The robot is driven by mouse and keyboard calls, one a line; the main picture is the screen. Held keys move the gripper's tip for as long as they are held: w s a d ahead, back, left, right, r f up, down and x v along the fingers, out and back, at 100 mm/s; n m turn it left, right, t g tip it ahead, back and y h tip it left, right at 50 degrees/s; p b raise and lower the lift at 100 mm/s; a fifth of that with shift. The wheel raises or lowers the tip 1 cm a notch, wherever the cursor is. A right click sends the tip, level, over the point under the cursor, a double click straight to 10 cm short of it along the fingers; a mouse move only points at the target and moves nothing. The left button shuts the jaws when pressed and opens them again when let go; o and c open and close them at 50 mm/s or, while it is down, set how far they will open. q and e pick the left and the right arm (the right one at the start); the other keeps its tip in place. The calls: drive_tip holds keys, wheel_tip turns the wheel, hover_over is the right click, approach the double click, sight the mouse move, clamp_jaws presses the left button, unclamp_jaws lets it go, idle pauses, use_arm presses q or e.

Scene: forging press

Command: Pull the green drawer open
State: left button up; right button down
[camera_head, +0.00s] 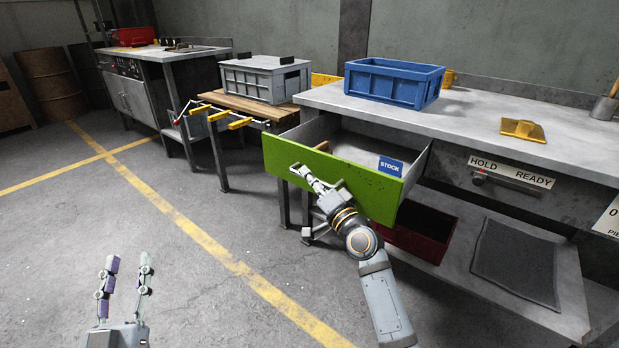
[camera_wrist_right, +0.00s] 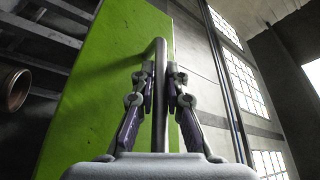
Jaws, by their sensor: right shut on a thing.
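The green drawer (camera_head: 345,180) is pulled well out from under the grey workbench, and its open inside shows behind the front. My right gripper (camera_head: 308,178) is at the left part of the drawer front. In the right wrist view, the drawer's green face (camera_wrist_right: 90,105) fills the left and middle. My right gripper's fingers (camera_wrist_right: 160,95) are shut on the drawer's metal bar handle (camera_wrist_right: 160,60). My left gripper (camera_head: 126,275) is open and empty over the floor at the lower left.
A blue crate (camera_head: 385,88) and a yellow part (camera_head: 522,130) stand on the workbench (camera_head: 470,113). A grey crate (camera_head: 262,80) is on a wooden-topped table to the left. A red bin (camera_head: 415,232) is on the shelf below. The floor in front is clear.

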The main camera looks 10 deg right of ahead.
drive_tip(key=c, duration=1.4)
unclamp_jaws()
use_arm(q)
drive_tip(key=shift+r, duration=0.3)
use_arm(e)
drive_tip(key=shift+o, duration=0.2)
drive_tip(key=v, duration=1.2)
